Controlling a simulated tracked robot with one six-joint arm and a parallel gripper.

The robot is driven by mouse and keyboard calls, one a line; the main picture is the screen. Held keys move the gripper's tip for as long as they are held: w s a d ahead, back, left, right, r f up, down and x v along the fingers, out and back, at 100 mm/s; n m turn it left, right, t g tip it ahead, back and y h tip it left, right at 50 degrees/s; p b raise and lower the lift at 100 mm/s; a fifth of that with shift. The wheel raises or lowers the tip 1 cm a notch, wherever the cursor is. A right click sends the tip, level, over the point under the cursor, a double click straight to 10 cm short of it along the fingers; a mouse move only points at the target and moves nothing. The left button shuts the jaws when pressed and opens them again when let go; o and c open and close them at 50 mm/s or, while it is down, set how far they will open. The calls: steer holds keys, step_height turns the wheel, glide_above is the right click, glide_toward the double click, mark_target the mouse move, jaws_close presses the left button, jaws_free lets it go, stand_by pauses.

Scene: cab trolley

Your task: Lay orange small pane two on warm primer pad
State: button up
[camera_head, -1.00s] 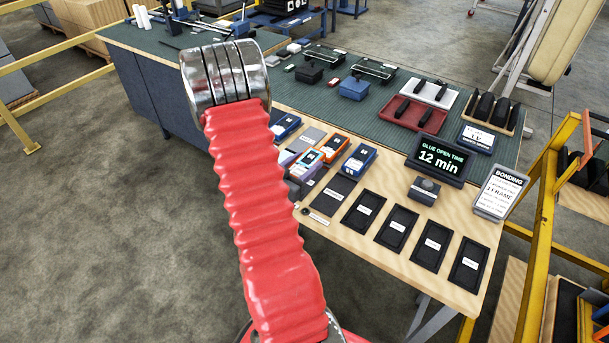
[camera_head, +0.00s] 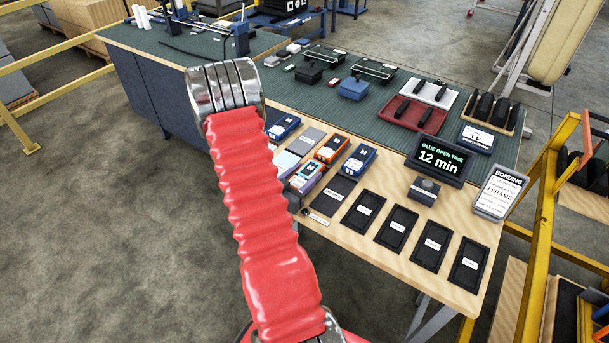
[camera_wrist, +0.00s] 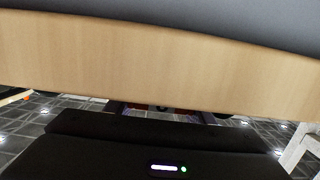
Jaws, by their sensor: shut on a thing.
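My gripper (camera_head: 296,188) is mostly hidden behind my red arm sleeve in the head view; a dark part of it shows beside the pane. It is shut on a small orange pane (camera_head: 309,173) with a pale label, held near the table's front left corner. A second orange pane (camera_head: 327,152) lies behind it. Several black pads lie in a row along the front: one at the left end (camera_head: 334,194), others to its right (camera_head: 363,212), (camera_head: 397,228), (camera_head: 432,245), (camera_head: 468,263). Their labels are too small to read, so I cannot tell which is warm primer. No pane lies on them.
Blue panes (camera_head: 359,160), (camera_head: 285,127) and a grey pane (camera_head: 306,139) lie nearby. A glue timer (camera_head: 439,160) reading 12 min and a bonding sign (camera_head: 500,192) stand behind and right of the pads. The wrist view shows a close pale wooden band (camera_wrist: 160,60).

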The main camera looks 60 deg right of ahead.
steer(key=shift+f, duration=0.1)
steer(key=o, duration=1.3)
steer(key=shift+v, duration=6)
steer(key=shift+w, duration=0.1)
